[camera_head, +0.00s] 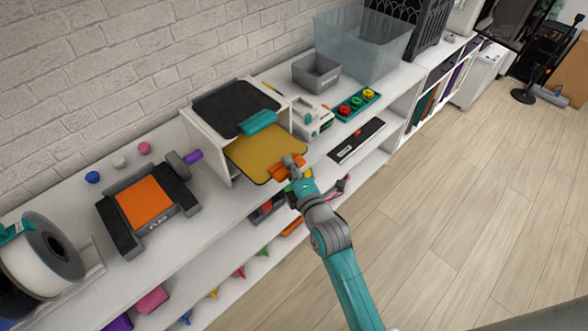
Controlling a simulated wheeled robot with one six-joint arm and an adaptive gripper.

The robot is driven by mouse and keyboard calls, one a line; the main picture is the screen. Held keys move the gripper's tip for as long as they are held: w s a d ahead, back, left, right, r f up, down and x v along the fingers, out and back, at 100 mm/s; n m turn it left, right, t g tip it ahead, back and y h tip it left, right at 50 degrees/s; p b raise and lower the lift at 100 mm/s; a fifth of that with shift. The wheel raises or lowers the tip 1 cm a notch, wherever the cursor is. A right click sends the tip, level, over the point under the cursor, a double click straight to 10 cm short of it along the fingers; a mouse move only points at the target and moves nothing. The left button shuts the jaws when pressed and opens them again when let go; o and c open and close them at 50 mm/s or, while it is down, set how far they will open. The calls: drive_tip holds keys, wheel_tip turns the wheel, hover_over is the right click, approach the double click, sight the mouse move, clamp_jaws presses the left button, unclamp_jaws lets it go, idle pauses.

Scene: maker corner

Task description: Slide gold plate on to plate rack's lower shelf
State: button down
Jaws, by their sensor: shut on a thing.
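The gold plate (262,155) is flat and roughly square, with a dark edge. Its back part lies inside the white plate rack (223,160), under the upper shelf, and its front part sticks out toward me. A dark plate (225,107) lies on the rack's top shelf, with a teal handle (259,122) at its front. My gripper (287,168) is at the gold plate's front right edge, shut on its orange tab (280,173). The plate's far edge and the lower shelf under it are hidden.
A small 3D printer with an orange bed (142,200) stands left of the rack, near a filament spool (43,258). Right of the rack are a white-and-teal device (312,117), a grey bin (315,72) and a tray of coloured knobs (356,105). Open floor (470,200) lies to the right.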

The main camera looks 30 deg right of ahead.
sight(264, 147)
drive_tip(key=shift+w+a, duration=0.55)
drive_tip(key=shift+w, duration=1.1)
drive_tip(key=shift+w+a, duration=0.5)
drive_tip(key=shift+w, duration=1.15)
drive_tip(key=shift+w+a, duration=0.55)
drive_tip(key=shift+w, duration=1.1)
drive_tip(key=shift+f, duration=0.2)
drive_tip(key=shift+w+f, duration=0.1)
drive_tip(key=shift+f, duration=1.45)
unclamp_jaws()
drive_tip(key=shift+f, duration=0.35)
